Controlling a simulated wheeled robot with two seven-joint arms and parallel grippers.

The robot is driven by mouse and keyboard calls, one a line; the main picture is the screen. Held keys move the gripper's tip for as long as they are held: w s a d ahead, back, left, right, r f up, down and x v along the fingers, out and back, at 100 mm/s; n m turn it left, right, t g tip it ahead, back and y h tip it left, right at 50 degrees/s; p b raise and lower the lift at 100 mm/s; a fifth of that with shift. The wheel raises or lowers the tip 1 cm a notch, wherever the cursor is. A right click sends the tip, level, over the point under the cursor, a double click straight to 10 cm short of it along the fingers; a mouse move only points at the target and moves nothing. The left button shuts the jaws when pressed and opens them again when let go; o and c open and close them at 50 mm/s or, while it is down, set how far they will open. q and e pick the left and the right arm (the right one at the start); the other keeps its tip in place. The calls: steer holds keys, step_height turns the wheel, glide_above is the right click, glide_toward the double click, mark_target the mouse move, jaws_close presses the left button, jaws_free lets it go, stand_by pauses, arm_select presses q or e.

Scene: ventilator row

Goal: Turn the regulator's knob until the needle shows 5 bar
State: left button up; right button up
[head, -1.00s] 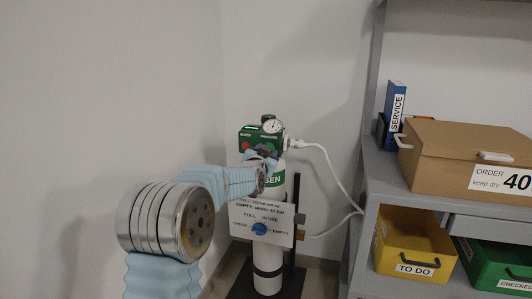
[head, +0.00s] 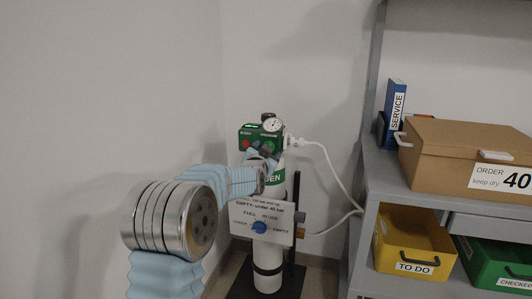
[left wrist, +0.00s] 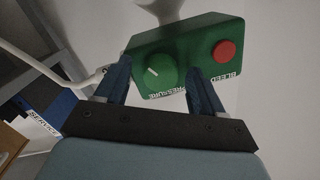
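The green regulator (head: 252,133) sits on top of the white oxygen cylinder (head: 268,189) in the head view. Its round gauge (head: 273,125) is at the upper right; the needle is too small to read. In the left wrist view the round green pressure knob (left wrist: 156,70) has a white mark, with the red bleed button (left wrist: 224,51) beside it. My left gripper (left wrist: 158,72) is open, with one finger on each side of the knob and visible gaps.
A white hose (head: 326,156) runs from the regulator's right side. A sign plate with a blue dial (head: 259,227) is on the cylinder. A grey shelf (head: 373,175) with a cardboard box (head: 450,150) and a yellow bin (head: 395,245) stands right. The wall is close on the left.

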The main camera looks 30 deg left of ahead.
arm_select(q)
steer(key=shift+r, duration=0.1)
steer(key=p+v, duration=0.1)
steer(key=v, duration=1.2)
steer(key=shift+s, duration=0.4)
steer(key=shift+d, duration=0.15)
steer(key=s+d+f+g+h, duration=0.15)
steer(key=d+f, duration=0.35)
steer(key=f, duration=0.6)
steer(key=s+d+f+g+h, duration=0.1)
steer(key=d+f+g+h, duration=0.3)
steer(key=f, duration=0.7)
steer(key=s+d+f+g, duration=0.1)
steer(key=d+f+g, duration=0.1)
steer(key=d+f, duration=0.6)
steer(key=s+d+f+n+g+h, duration=0.1)
steer(key=s+d+f+g, duration=0.3)
steer(key=s+f, duration=0.6)
steer(key=s+d+f+n+g+h, duration=0.2)
steer(key=s+d+f, duration=0.4)
steer(key=s+f, duration=0.4)
steer(key=s+g+h, duration=0.1)
steer(key=s+g, duration=0.1)
steer(key=s, duration=0.1)
steer(key=shift+d+f, duration=0.35)
